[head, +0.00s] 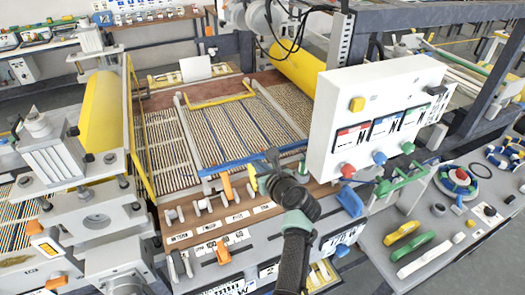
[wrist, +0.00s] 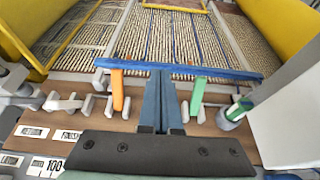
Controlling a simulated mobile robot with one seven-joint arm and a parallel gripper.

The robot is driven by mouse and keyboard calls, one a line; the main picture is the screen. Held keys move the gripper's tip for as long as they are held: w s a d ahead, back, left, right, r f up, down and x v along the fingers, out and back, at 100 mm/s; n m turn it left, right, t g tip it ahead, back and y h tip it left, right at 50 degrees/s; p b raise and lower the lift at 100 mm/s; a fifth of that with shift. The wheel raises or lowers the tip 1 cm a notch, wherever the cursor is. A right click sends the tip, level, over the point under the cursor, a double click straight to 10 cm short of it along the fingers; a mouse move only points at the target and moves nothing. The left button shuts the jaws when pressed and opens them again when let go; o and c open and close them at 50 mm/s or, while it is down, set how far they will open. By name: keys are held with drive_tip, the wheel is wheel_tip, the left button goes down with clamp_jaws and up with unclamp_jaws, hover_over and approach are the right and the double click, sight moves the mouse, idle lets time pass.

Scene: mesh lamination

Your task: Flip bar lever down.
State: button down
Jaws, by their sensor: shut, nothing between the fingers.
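The orange lever also shows upright in the head view (head: 226,186). Several grey levers (wrist: 62,104) sit farther left, lying lower. The small labels are too unclear to tell which is the bar lever. My gripper is shut and empty, its fingers together above the panel near the blue bar, between the orange and green levers.
A white control box (head: 370,120) with red, blue and green buttons rises to the right. A yellow roller (head: 100,112) stands at left. Striped mesh (head: 235,125) lies flat beyond the bar. A grey side table (head: 425,265) with loose parts is at lower right.

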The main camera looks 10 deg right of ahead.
wheel_tip(320, 180, up, 6)
drive_tip(key=shift+s+d+r, duration=0.25)
drive_tip(key=shift+s+d, duration=0.1)
drive_tip(key=shift+s, duration=0.05)
drive_tip(key=shift+s+r+b, duration=0.1)
drive_tip(key=shift+b, duration=0.2)
